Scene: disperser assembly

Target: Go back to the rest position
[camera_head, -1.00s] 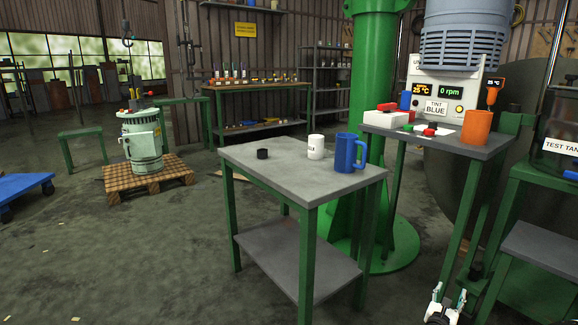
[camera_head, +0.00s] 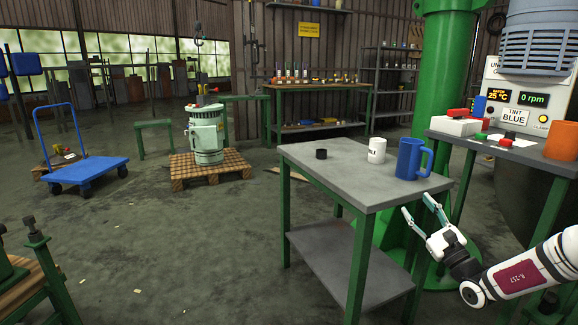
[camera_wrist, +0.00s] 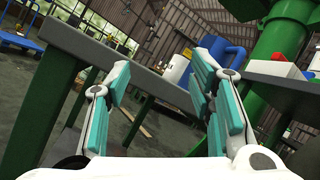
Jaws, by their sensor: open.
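My gripper (camera_head: 418,214) is at the right in the head view, beside the right front edge of the grey table (camera_head: 330,172) and lower than its top. Its teal fingers are spread apart with nothing between them. In the wrist view my gripper (camera_wrist: 160,100) is also open and empty, with the table edge (camera_wrist: 105,58) behind the fingers. On the table stand a blue mug (camera_head: 409,160), a white cup (camera_head: 377,150) and a small black cap (camera_head: 321,154). The blue mug (camera_wrist: 232,65) shows partly hidden behind a finger in the wrist view.
A blue cart (camera_head: 88,170) and a drum (camera_head: 207,135) on a pallet (camera_head: 215,175) stand left. Open floor lies at centre left.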

